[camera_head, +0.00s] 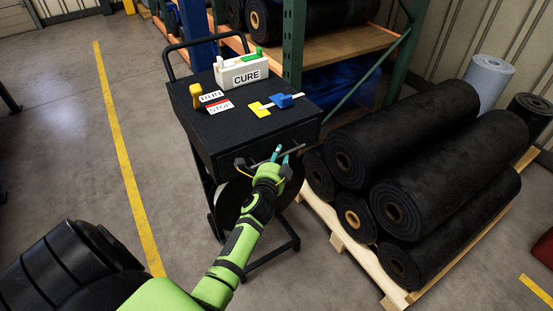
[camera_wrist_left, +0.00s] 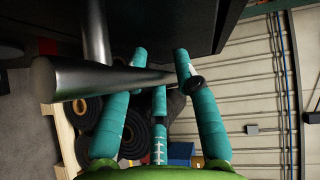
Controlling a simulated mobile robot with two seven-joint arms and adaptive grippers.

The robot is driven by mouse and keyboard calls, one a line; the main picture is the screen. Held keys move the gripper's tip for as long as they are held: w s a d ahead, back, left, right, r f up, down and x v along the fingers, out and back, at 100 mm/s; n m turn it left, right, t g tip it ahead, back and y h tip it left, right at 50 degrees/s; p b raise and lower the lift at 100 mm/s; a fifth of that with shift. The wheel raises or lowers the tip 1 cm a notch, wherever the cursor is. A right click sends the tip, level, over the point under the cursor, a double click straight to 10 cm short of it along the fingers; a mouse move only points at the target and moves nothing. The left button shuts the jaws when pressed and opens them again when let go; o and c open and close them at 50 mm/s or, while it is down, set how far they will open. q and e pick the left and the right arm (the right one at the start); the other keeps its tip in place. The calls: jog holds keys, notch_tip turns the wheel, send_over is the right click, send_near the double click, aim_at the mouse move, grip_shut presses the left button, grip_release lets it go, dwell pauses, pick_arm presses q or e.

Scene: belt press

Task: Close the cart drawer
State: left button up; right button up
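The black cart (camera_head: 205,148) stands in the middle of the head view. Its drawer front (camera_head: 262,143) faces me and carries a metal bar handle. My arm hides part of it, and I cannot tell how far the drawer stands out. My left gripper (camera_head: 280,154) is at this handle, its teal fingers spread apart. In the left wrist view the metal handle (camera_wrist_left: 95,77) runs across near the open fingers (camera_wrist_left: 160,58), below the dark cart body (camera_wrist_left: 180,22). I cannot tell whether they touch it. My right gripper is not in view.
A CURE box (camera_head: 241,72), a yellow-handled switch (camera_head: 196,94) and a blue piece (camera_head: 285,100) sit on the cart top. Floor left of the cart, past the yellow line (camera_head: 127,165), is clear.

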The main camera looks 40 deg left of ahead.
pick_arm(q)
jog(key=v, duration=1.2)
jog(key=shift+w, duration=0.1)
jog(key=s+d+f+m+g+h, duration=0.2)
jog(key=s+d+f+m, duration=0.2)
jog(key=f+m, duration=0.7)
jog(key=s+d+f+m+g+h, duration=0.1)
jog(key=s+d+f+m+h, duration=0.3)
jog(key=f+m, duration=0.7)
jog(key=s+d+f+m+g+h, duration=0.1)
jog(key=s+d+f+m+g, duration=0.15)
jog(key=d+f+m, duration=0.75)
jog(key=s+a+f+m+g, duration=0.2)
jog(key=s+f+m+g, duration=0.1)
jog(key=s+m, duration=0.6)
jog(key=s+a+f+m+g, duration=0.2)
jog(key=s+f+m, duration=0.3)
jog(key=s+m, duration=0.5)
jog(key=s+a+f+m+g, duration=0.3)
jog(key=s+f+m, duration=0.1)
jog(key=s+m, duration=0.5)
jog(key=shift+s+a+f+m+g+y, duration=0.2)
jog(key=shift+m+g+y, duration=0.2)
jog(key=shift+m, duration=0.8)
